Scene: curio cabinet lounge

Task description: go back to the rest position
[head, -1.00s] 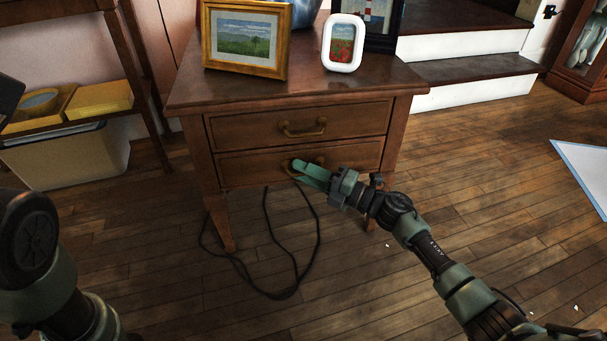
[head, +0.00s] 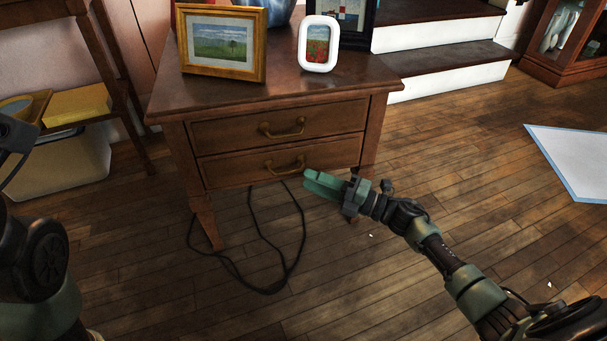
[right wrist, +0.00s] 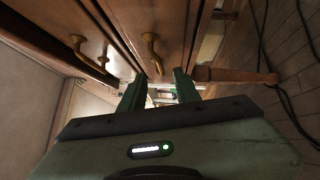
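My right gripper (head: 308,184) is just in front of the wooden side table (head: 170,100), near its lower drawer (head: 225,170). It is apart from that drawer's brass handle (head: 284,166), which is up and to the left of it. In the right wrist view the two green fingers (right wrist: 160,90) stand apart with nothing between them. Both drawers look shut. My left arm shows at the left edge of the head view, but its gripper is out of view.
A gold-framed picture (head: 221,45) and a white-framed picture (head: 318,44) stand on the table. A black cord (head: 247,285) lies on the floor below. A blue-edged white panel (head: 575,160) lies at the right. Steps (head: 445,75) rise behind. Floor right of the table is mostly clear.

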